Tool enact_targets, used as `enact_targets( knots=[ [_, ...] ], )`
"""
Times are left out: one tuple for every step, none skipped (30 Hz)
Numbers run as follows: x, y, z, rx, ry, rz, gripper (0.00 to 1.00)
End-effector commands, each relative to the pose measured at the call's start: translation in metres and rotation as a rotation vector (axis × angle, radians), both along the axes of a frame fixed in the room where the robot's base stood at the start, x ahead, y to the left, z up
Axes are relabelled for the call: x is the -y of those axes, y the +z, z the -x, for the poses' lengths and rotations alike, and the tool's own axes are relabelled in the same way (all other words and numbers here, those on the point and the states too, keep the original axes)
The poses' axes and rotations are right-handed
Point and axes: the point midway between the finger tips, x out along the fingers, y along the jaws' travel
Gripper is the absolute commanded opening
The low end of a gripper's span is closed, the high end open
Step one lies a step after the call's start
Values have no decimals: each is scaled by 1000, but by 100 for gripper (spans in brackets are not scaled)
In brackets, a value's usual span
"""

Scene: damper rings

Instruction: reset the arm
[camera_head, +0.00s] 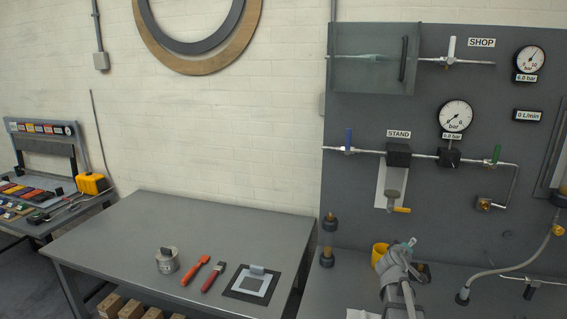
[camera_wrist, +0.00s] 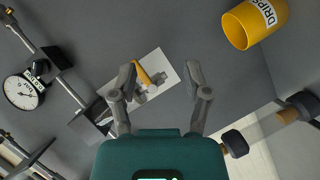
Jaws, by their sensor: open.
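My gripper (camera_wrist: 161,76) is open and empty in the wrist view, its two fingers apart. Beyond the gap between them is a white plate (camera_wrist: 172,72) with a grey fitting and a yellow handle (camera_wrist: 143,73). In the head view my arm and gripper (camera_head: 402,254) stand at the lower right, in front of the dark panel (camera_head: 345,100) and below the yellow handle (camera_head: 401,210). The fingers look clear of the handle, but the exact gap cannot be told.
A yellow DRIPS cup (camera_wrist: 234,30) is close to my gripper, also in the head view (camera_head: 376,254). The panel carries pipes, gauges (camera_head: 455,116), a blue lever (camera_head: 348,138) and a green lever (camera_head: 496,153). A grey table (camera_head: 150,215) at left holds a can, brushes and a framed plate.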

Motion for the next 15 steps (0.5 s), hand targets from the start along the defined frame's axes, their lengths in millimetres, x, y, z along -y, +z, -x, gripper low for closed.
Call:
enact_targets(
  knots=[
    [-9,-10,13,-20,-35,-65,62],
    [-13,-16,20,-35,-59,-104,62],
    [-20,-25,29,-56,-88,-157,62],
    [-25,-32,35,-73,-109,-197,62],
    [-30,-39,42,-93,-130,-237,62],
    [-38,-48,52,-120,-156,-289,62],
    [-45,-55,59,-143,-174,-329,62],
    [-53,-61,66,-166,-192,-368,62],
    [-62,-70,76,-200,-216,-419,62],
    [-70,-77,84,-226,-231,-457,62],
    [-78,-83,92,-255,-245,-496,62],
    [-90,-91,103,-295,-265,-545,62],
    [-99,-97,111,-325,-277,-583,62],
    [-108,-103,120,-357,-290,-620,62],
    [-121,-109,132,-402,-304,-667,62]
  ],
)
